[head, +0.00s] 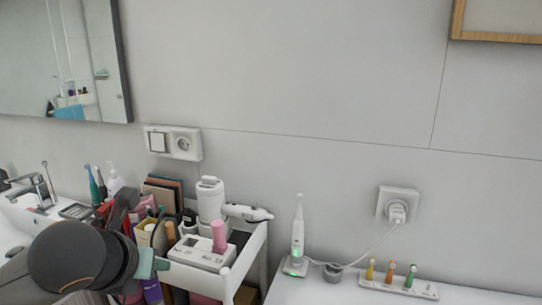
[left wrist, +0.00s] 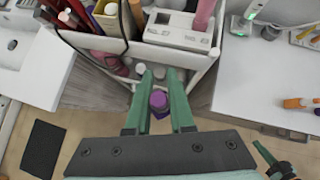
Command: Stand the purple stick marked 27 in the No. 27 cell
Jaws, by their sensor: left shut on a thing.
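My left gripper (left wrist: 157,82) has its two green fingers closed around a purple stick (left wrist: 158,100), seen nearly end-on. In the head view my left gripper (head: 148,264) is low at the cart's front, with the purple stick (head: 152,291) just below it. The white holder block (head: 193,256) stands on the cart top to the right of the gripper. The holder also shows in the left wrist view (left wrist: 172,38), beyond the fingertips. A pink stick (head: 218,236) stands in its right part; its left part looks free. The stick's mark is not visible. A green and dark tip, probably my right gripper (left wrist: 268,156), shows at lower right.
The cart top (head: 246,254) also holds a white device (head: 210,200), a hair-dryer-like tool (head: 246,213) and a bin of brushes (head: 150,236). Several bottles stand on the shelf below. A white counter (head: 320,293) with a toothbrush (head: 297,232) lies right.

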